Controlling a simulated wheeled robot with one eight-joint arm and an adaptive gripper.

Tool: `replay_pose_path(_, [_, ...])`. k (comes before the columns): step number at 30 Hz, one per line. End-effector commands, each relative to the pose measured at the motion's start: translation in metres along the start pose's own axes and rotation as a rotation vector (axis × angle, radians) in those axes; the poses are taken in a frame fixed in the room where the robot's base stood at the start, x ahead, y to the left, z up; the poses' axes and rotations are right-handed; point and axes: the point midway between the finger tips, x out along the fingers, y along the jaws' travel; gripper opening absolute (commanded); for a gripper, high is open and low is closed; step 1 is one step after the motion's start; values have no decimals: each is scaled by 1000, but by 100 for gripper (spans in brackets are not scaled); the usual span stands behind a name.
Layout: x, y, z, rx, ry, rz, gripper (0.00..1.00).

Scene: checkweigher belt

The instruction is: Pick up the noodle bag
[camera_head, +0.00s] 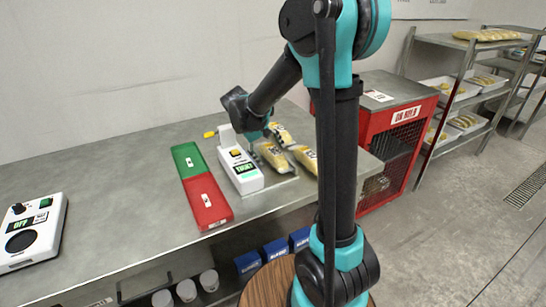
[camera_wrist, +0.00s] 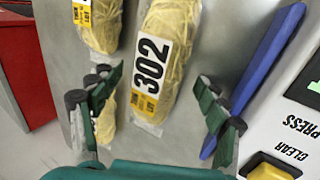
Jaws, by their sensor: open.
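Several clear bags of yellow noodles lie on the grey metal surface. In the wrist view, a noodle bag (camera_wrist: 172,35) with a white "302" label lies between the fingers of my gripper (camera_wrist: 157,95). The fingers are apart, one on each side of it, with visible gaps. A second bag (camera_wrist: 104,22) lies to its left, and part of another (camera_wrist: 105,122) shows behind the left finger. In the head view, my gripper (camera_head: 262,142) is over the bags, partly hiding the near bag (camera_head: 273,157). Other bags lie behind (camera_head: 279,134) and to the right (camera_head: 306,158).
A white unit with a green display (camera_head: 241,170) stands just left of the bags; a blue bar (camera_wrist: 258,70) lies beside the right finger. A green and red tray (camera_head: 203,190) and a control box (camera_head: 33,230) are farther left. A red cage (camera_head: 400,130) stands right.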

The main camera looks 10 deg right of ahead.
Motion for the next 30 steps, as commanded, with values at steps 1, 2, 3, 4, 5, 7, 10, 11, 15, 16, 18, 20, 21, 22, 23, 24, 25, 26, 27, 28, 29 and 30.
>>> replay_pose_path(1, [0, 0, 0, 0, 0, 0, 75])
replay_pose_path(2, [0, 0, 0, 0, 0, 0, 75])
replay_pose_path(3, [0, 0, 0, 0, 0, 0, 75])
replay_pose_path(4, [0, 0, 0, 0, 0, 0, 75])
replay_pose_path(5, [0, 0, 0, 0, 0, 0, 75])
replay_pose_path(7, [0, 0, 0, 0, 0, 0, 67])
replay_pose_path(10, [0, 0, 0, 0, 0, 0, 54])
replay_pose_path(11, [0, 0, 0, 0, 0, 0, 51])
replay_pose_path(15, [0, 0, 0, 0, 0, 0, 33])
replay_pose_path(16, [0, 0, 0, 0, 0, 0, 29])
replay_pose_path(18, [0, 0, 0, 0, 0, 0, 21])
replay_pose_path(20, [0, 0, 0, 0, 0, 0, 13])
replay_pose_path(21, [0, 0, 0, 0, 0, 0, 8])
replay_pose_path(22, [0, 0, 0, 0, 0, 0, 6])
replay_pose_path(23, [0, 0, 0, 0, 0, 0, 6])
replay_pose_path(24, [0, 0, 0, 0, 0, 0, 6])
replay_pose_path(25, [0, 0, 0, 0, 0, 0, 6])
replay_pose_path(26, [0, 0, 0, 0, 0, 0, 6])
replay_pose_path(27, [-1, 0, 0, 0, 0, 0, 6])
replay_pose_path(28, [-1, 0, 0, 0, 0, 0, 6])
replay_pose_path(29, [-2, 1, 0, 0, 0, 0, 6])
replay_pose_path(30, [-3, 1, 0, 0, 0, 0, 6])
